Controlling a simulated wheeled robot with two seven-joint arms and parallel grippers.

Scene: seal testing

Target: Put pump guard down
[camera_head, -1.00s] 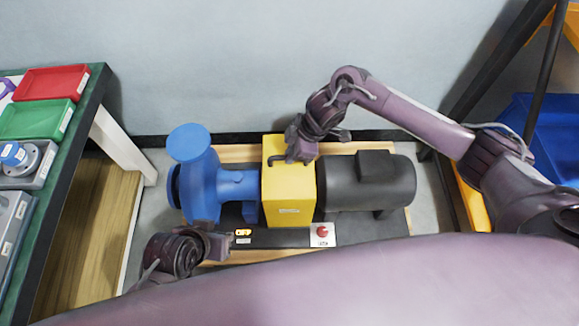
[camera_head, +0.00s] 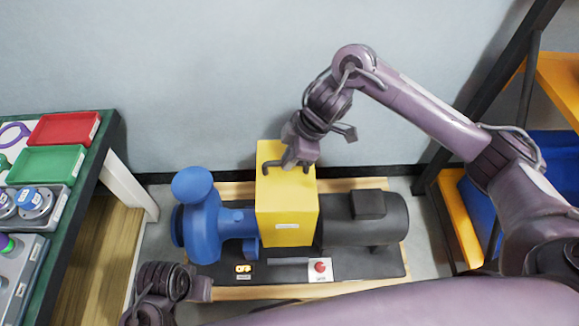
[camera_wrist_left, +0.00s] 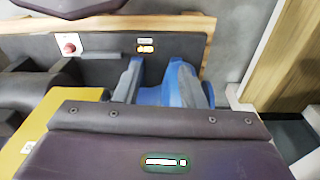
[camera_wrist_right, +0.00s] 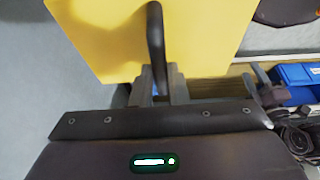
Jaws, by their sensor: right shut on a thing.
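The yellow pump guard (camera_head: 287,205) is a box with a dark handle (camera_wrist_right: 155,45) on top. It hangs over the middle of the pump set, between the blue pump (camera_head: 205,225) and the dark motor (camera_head: 365,220), and looks raised. My right gripper (camera_head: 293,163) is shut on the handle; its fingers (camera_wrist_right: 161,85) show close together in the right wrist view. My left gripper (camera_head: 200,287) is at the lower left in the head view, away from the guard. Its fingers (camera_wrist_left: 158,82) look apart and empty in the left wrist view. The guard hides the coupling area.
A red button (camera_head: 319,267) sits on the dark base plate (camera_head: 370,262). At the left is a bench with a red tray (camera_head: 65,128), a green tray (camera_head: 45,165) and grey fixtures. At the right stands a rack with blue bins (camera_head: 480,210).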

